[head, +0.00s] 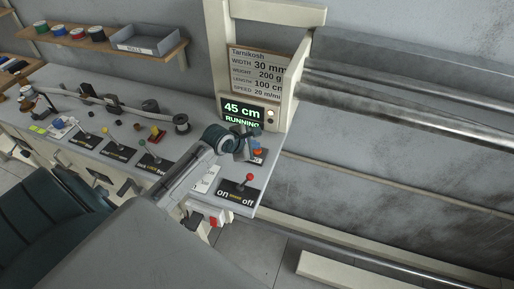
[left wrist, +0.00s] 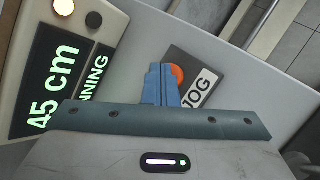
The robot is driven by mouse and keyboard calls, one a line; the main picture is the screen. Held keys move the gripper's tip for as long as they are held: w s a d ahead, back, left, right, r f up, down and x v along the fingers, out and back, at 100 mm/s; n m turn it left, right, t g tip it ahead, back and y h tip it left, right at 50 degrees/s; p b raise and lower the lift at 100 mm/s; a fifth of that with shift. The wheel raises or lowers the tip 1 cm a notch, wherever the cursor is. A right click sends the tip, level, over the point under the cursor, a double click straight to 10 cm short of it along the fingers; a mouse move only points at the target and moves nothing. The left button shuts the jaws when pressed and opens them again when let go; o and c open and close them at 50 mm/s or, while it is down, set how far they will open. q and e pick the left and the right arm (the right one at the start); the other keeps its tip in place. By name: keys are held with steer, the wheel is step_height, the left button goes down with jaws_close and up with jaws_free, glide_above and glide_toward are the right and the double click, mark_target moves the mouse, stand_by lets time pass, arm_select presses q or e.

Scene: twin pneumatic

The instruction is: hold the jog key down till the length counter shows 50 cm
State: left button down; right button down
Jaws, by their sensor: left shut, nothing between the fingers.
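The length counter (head: 242,112) shows "45 cm" and "RUNNING" in green; it also shows, turned sideways, at the left of the left wrist view (left wrist: 55,80). The orange jog key (left wrist: 177,74) sits on a dark plate beside a white "JOG" label (left wrist: 198,88). My left gripper (left wrist: 162,84) is shut and empty, its blue fingers over the key and hiding part of it. They appear to be on the key, but contact is hard to see. In the head view my left gripper (head: 252,143) is at the jog key (head: 258,152). My right gripper is not in view.
A red-knobbed on/off lever (head: 249,178) stands near the panel's front corner. Several other levers (head: 142,143) and spools (head: 181,124) stand along the bench to the left. Metal rollers (head: 400,105) run off to the right. A chair (head: 45,215) is at lower left.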

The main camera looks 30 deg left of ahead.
arm_select(q)
steer(key=shift+r, duration=0.1)
stand_by(0.7)
steer(key=shift+r+p, duration=0.85)
steer(key=shift+p, duration=0.65)
step_height(320, 180, up, 3)
steer(key=p, duration=0.3)
steer(key=shift+f, duration=0.15)
step_height(320, 180, up, 2)
steer(key=p, duration=0.2)
steer(key=shift+r+p, duration=0.2)
steer(key=shift+p, duration=0.1)
